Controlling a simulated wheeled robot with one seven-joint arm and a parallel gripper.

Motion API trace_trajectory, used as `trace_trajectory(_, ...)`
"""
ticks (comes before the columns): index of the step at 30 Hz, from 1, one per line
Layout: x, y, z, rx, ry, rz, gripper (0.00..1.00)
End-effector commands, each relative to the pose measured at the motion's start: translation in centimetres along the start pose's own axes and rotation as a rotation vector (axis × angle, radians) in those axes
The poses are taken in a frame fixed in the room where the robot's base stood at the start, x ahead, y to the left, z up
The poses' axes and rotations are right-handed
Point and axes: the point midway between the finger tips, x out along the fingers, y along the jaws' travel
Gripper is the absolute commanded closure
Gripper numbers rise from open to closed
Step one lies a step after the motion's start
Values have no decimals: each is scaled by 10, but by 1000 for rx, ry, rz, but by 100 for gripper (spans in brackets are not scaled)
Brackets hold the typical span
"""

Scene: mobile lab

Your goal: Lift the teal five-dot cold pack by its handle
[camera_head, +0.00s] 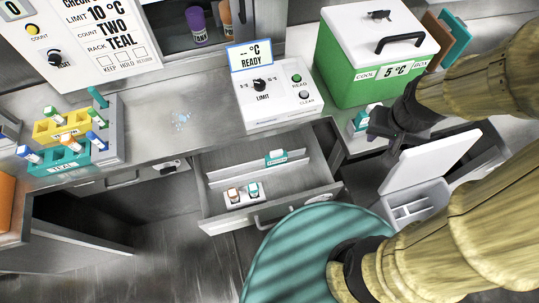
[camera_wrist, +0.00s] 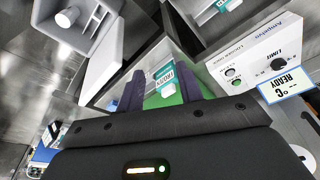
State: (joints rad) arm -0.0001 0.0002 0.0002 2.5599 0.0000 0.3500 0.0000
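A small white and teal item (camera_head: 364,119) stands on the counter in front of the green cool box, partly hidden by my gripper. It also shows in the wrist view (camera_wrist: 165,77), with a teal label; I cannot make out any dots or its handle clearly. My gripper (camera_head: 374,132) is beside it on the right in the head view. In the wrist view my dark fingers (camera_wrist: 160,90) are apart, with the item beyond and between them. No contact is visible. Another white item with a teal label (camera_head: 276,157) stands in the open drawer.
The green cool box (camera_head: 365,75) has its white lid on and reads 5 °C. An open drawer (camera_head: 300,197) holds two small vials. A white bin (camera_head: 415,208) with a raised lid stands below my gripper. A limit panel (camera_head: 280,101) and tube racks (camera_head: 70,160) are left.

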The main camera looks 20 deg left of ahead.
Motion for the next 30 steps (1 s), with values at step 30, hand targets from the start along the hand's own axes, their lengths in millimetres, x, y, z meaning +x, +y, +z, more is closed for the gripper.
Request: trace_trajectory(30, 153, -195, -28, -434, -90, -86, 31)
